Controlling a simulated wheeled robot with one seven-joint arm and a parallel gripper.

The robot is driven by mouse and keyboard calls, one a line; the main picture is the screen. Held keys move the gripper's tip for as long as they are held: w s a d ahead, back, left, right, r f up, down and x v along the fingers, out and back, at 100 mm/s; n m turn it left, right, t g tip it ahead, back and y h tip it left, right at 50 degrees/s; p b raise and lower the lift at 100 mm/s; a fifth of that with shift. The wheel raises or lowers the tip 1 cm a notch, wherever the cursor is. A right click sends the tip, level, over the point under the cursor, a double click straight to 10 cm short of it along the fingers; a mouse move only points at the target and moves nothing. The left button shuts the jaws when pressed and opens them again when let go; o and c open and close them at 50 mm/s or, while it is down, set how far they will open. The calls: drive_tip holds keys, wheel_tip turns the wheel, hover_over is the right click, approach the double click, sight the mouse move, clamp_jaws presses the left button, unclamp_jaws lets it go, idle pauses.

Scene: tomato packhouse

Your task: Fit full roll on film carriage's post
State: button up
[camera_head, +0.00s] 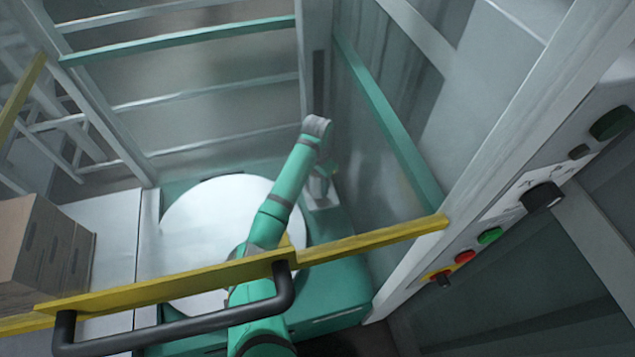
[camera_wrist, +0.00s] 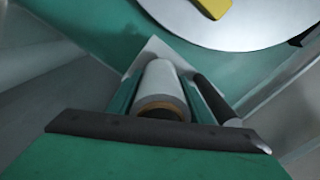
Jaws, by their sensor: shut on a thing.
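The film roll (camera_wrist: 163,78) is pale, with a brown core ring at the end nearest the wrist camera. My gripper (camera_wrist: 158,88) is shut on it, with green fingers along both sides. A pale plate (camera_wrist: 150,48) shows around the roll's far end, and a dark roller (camera_wrist: 213,98) stands close on its right; both seem to belong to the film carriage. In the head view a small pale form (camera_head: 319,188) shows below the end of my arm, too small to tell roll from carriage. The post is hidden, so I cannot tell whether the roll is around it.
The white turntable (camera_head: 200,220) lies left of my arm, on a green base. Mesh and glass-like panels stand behind and right. A control panel (camera_head: 490,235) is at right, cardboard boxes (camera_head: 40,245) at left.

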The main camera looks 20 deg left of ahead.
drive_tip(key=shift+f, duration=0.9)
drive_tip(key=o, duration=1)
drive_tip(key=shift+r, duration=0.1)
drive_tip(key=shift+r, duration=3.9)
